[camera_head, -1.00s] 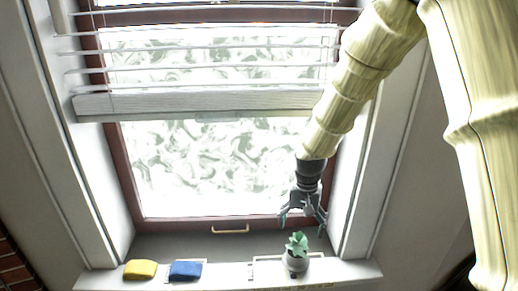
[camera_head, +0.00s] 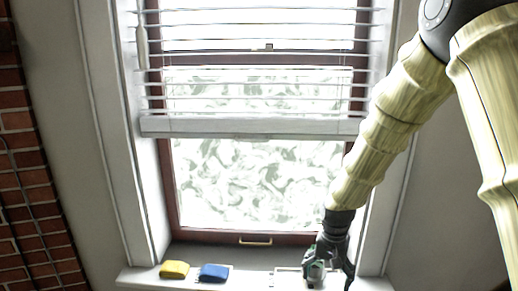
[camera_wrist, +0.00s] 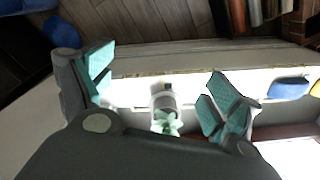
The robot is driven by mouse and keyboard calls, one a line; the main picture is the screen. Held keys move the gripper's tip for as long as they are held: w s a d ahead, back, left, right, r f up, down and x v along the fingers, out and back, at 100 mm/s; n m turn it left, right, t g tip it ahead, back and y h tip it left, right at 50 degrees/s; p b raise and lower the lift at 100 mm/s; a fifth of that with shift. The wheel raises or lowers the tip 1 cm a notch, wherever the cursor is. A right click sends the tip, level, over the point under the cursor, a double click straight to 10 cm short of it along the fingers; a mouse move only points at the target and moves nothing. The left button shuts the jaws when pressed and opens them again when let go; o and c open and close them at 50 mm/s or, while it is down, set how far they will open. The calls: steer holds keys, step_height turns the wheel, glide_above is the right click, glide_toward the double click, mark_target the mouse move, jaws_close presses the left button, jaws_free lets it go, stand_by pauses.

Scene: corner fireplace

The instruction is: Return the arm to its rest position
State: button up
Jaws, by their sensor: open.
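My gripper (camera_head: 328,280) hangs at the end of my cream-coloured arm over the right part of the window sill. It is open, and its teal-padded fingers stand wide apart in the wrist view (camera_wrist: 160,90), with nothing held between them. A small potted plant (camera_wrist: 164,100) with pale green leaves shows between the fingers there, seemingly beyond the tips. In the head view the gripper partly covers the plant (camera_head: 316,272). I cannot tell how large the gap is.
A yellow block (camera_head: 174,270) and a blue block (camera_head: 214,272) lie on the white sill (camera_head: 140,278), left of the plant. Behind are the window and its half-lowered blind (camera_head: 250,126). A brick wall (camera_head: 30,180) is at the far left.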

steer(key=s+d+f+n, duration=0.1)
steer(key=s+f, duration=0.6)
steer(key=f, duration=0.4)
steer(key=s+f+n, duration=0.1)
steer(key=s+f, duration=0.6)
steer(key=f, duration=0.4)
steer(key=s+d+f+n, duration=0.1)
steer(key=s+f, duration=0.4)
steer(key=s, duration=0.5)
steer(key=s+d+f+n, duration=0.1)
steer(key=s+f, duration=0.4)
steer(key=s, duration=0.6)
steer(key=shift+d, duration=0.25)
